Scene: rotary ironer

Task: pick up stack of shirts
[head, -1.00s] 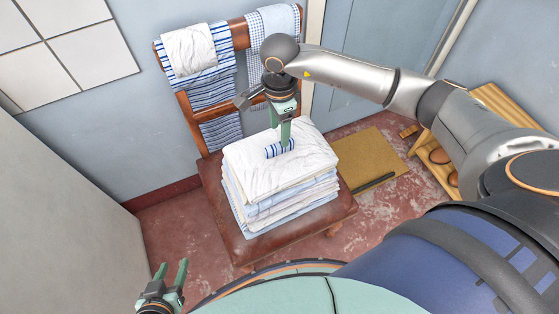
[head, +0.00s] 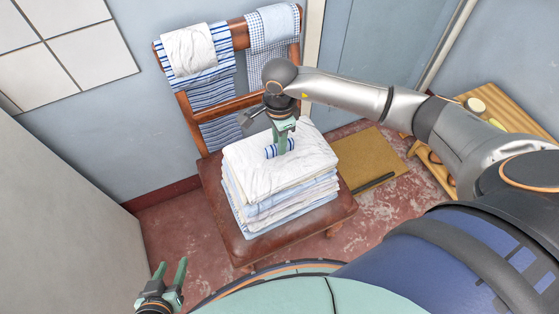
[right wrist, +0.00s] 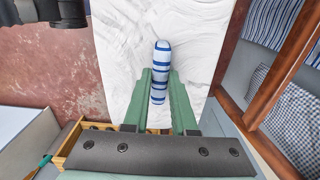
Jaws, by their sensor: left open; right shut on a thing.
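The stack of folded white and pale blue shirts (head: 262,178) sits on the brown seat of a wooden chair (head: 222,205). Its white top also shows in the right wrist view (right wrist: 120,45). A small blue-and-white striped roll (head: 271,151) lies on top of the stack. In the right wrist view, the striped roll (right wrist: 161,62) reaches out from between the green fingers. My right gripper (head: 285,147) points down at the stack's top and is shut on the roll. My left gripper (head: 172,270) is open and empty at the lower left, away from the stack.
Striped and checked cloths (head: 212,90) hang over the chair back. A tan mat (head: 366,165) lies on the floor to the right. A slatted wooden bench (head: 500,110) stands at the far right. A pale panel (head: 60,220) closes off the left.

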